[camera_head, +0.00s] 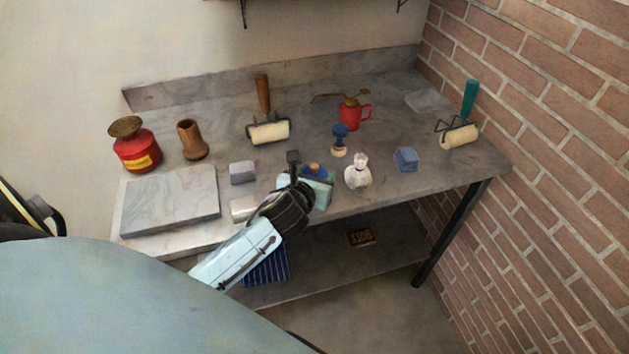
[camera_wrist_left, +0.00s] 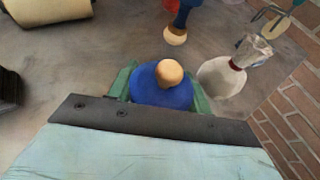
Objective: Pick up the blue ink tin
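The blue ink tin (camera_head: 315,169) is a rounded blue thing with a wooden knob on top, near the front edge of the bench. In the left wrist view the tin (camera_wrist_left: 161,92) sits between the two green fingers of my left gripper (camera_wrist_left: 161,98). The fingers lie against both its sides with no gap showing, so the gripper looks shut on it. In the head view my left gripper (camera_head: 316,188) reaches in from the lower left and hides the tin's lower part. I cannot tell whether the tin touches the bench. My right gripper is not in view.
A stone slab (camera_head: 170,205) lies left. A red oil can (camera_head: 353,113) and rollers stand behind. A brick wall bounds the right.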

